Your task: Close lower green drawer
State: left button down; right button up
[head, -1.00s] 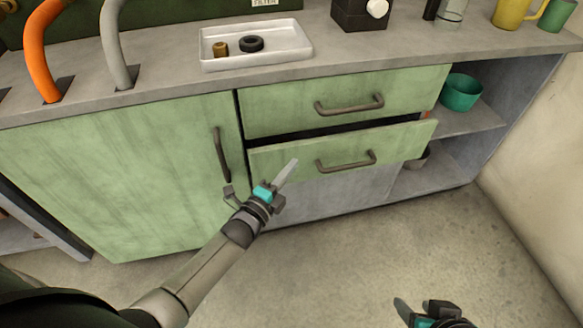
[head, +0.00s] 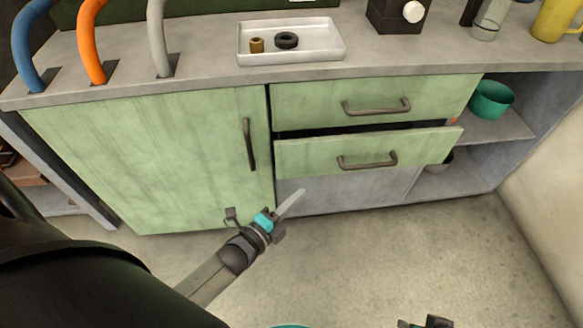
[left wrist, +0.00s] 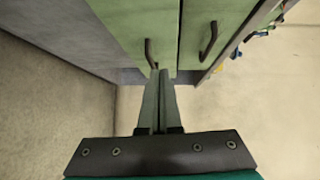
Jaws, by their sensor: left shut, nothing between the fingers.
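The lower green drawer (head: 310,153) sticks out a little from the cabinet, with a dark gap above its front. Its dark bar handle (head: 367,161) is on the front, and the drawer also shows in the left wrist view (left wrist: 135,25). The upper green drawer (head: 315,102) above it looks shut. My left gripper (head: 300,194) is shut and empty, below and in front of the lower drawer's left end in the head view. In the left wrist view its fingers (left wrist: 158,75) point toward the lower handle. Part of my right gripper (head: 428,322) shows at the bottom edge; its fingers are not clear.
A green cabinet door (head: 150,160) is shut at the left. Open shelves at the right hold a green bowl (head: 491,99). A white tray (head: 325,52) with two small parts sits on the counter. The floor in front is clear.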

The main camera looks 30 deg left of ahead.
pick_arm(q)
jog(key=d+f+n+g+y, duration=0.1)
jog(key=d+f+g, duration=0.2)
jog(key=d+f, duration=0.15)
jog(key=n+g+y, duration=0.1)
jog(key=n+y, duration=0.7)
jog(key=y, duration=0.3)
send_near(287, 148)
jog(key=b+x, duration=0.1)
jog(key=x, duration=0.1)
jog(key=b+x, duration=0.2)
jog(key=shift+w+f+b, duration=0.1)
jog(key=shift+f+b, duration=0.15)
jog(key=shift+b, duration=0.05)
jog(key=shift+w+a+b, duration=0.3)
jog(key=shift+w+a, duration=0.35)
jog(key=shift+w, duration=0.3)
pick_arm(e)
notch_tip(287, 148, up, 5)
jog(key=w+a+t+y, duration=0.1)
jog(key=w+a+t, duration=0.2)
jog(key=shift+r, duration=0.15)
